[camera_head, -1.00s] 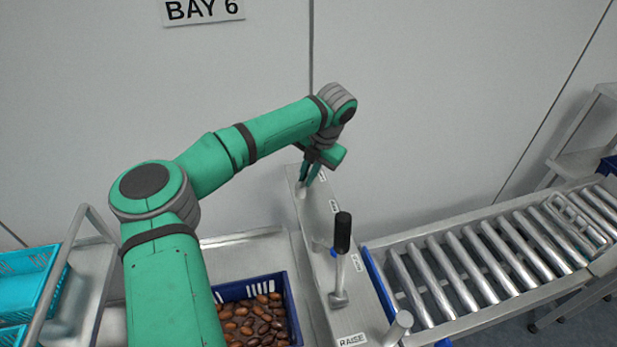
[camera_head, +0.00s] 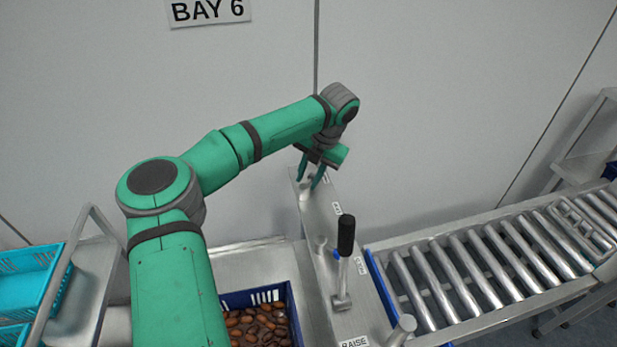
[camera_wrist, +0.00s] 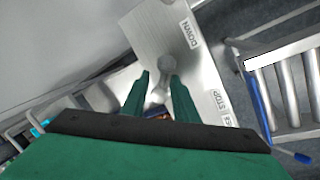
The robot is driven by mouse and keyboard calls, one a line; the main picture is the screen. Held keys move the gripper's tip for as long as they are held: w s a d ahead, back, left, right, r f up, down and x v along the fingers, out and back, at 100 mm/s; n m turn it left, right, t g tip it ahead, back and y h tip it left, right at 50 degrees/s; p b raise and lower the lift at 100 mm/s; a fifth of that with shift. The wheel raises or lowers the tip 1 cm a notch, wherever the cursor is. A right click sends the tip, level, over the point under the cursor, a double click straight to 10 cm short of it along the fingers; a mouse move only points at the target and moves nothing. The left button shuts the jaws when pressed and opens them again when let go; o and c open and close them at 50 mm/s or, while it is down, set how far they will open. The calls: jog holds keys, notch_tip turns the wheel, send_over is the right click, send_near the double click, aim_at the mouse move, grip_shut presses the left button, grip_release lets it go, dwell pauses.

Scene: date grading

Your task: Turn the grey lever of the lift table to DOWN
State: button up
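The grey lever (camera_wrist: 168,64) shows in the wrist view as a rounded grey end on the metal panel (camera_wrist: 150,25), beside the DOWN label (camera_wrist: 189,33). A STOP label (camera_wrist: 221,106) is lower right. My gripper (camera_wrist: 161,82) is open, with a finger on either side of the grey lever in this view; I cannot tell whether either touches it.
A black-handled lever (camera_head: 345,238) stands on the panel nearer the camera, with a RAISE label (camera_head: 355,343) below it. A blue crate (camera_head: 294,312) of dates is left of the panel. A roller conveyor (camera_head: 470,262) runs to the right. A wall (camera_head: 430,80) stands behind.

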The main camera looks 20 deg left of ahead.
jog(key=shift+w+d, duration=0.1)
jog(key=shift+d, duration=0.15)
jog(key=shift+r, duration=0.2)
jog(key=v, duration=1)
jog(key=shift+r, duration=0.2)
